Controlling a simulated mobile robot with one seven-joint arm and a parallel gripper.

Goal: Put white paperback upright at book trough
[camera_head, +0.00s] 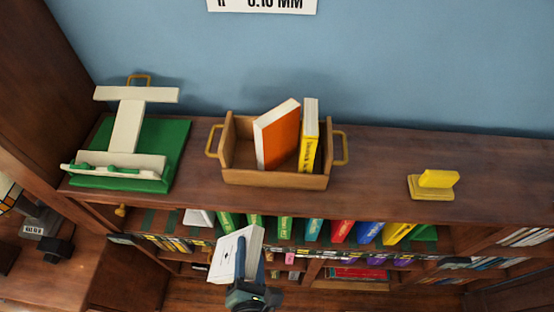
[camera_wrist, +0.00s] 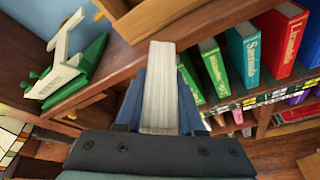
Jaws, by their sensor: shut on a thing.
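The white paperback (camera_head: 238,252) is held in my gripper (camera_head: 250,272), in front of the bookcase and below its top. In the wrist view the book's page edges (camera_wrist: 160,92) show between the two blue fingers of my gripper (camera_wrist: 160,100), which is shut on it. The book trough (camera_head: 275,180), a wooden box with brass side handles, stands on the bookcase top, above and beyond my gripper. An orange-covered book (camera_head: 281,138) leans in it beside a yellow book (camera_head: 309,135). Its left part is open space. A corner of the trough (camera_wrist: 150,15) shows in the wrist view.
A white stand on a green base (camera_head: 125,140) is left of the trough. A yellow block-like holder (camera_head: 437,184) is at right. The shelf below holds several colored books (camera_head: 285,229). The bookcase top is bare between trough and yellow holder.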

